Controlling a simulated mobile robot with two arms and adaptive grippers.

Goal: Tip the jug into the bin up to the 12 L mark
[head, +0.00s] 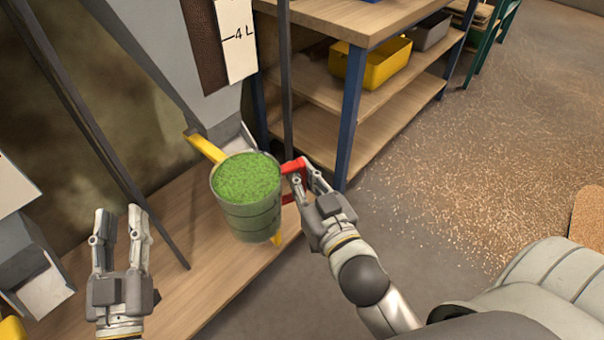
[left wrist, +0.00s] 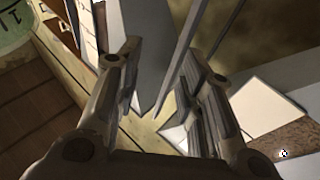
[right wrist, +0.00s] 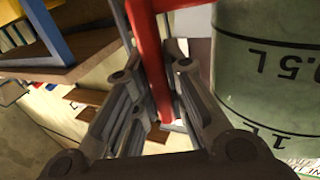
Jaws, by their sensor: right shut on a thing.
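The jug (head: 250,215) is a greenish see-through cup filled nearly to the rim with green granules. It looks about upright, near the table's right edge; I cannot tell whether it touches the table. My right gripper (head: 299,178) is shut on its red handle (right wrist: 147,50). The right wrist view shows the jug's wall (right wrist: 265,75) with 0.5 L and 1 L marks. The grey bin (head: 215,105) stands behind the jug, with a brown window and a scale strip (head: 236,45) reading 4 L; no 12 L mark shows. My left gripper (head: 119,213) is open and empty.
A yellow bar (head: 206,148) and a grey chute sit below the bin, behind the jug. A dark post (head: 100,130) slants between my left gripper and the bin. A wooden shelf (head: 390,120) with a yellow box (head: 372,65) stands at the right. Granules litter the floor.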

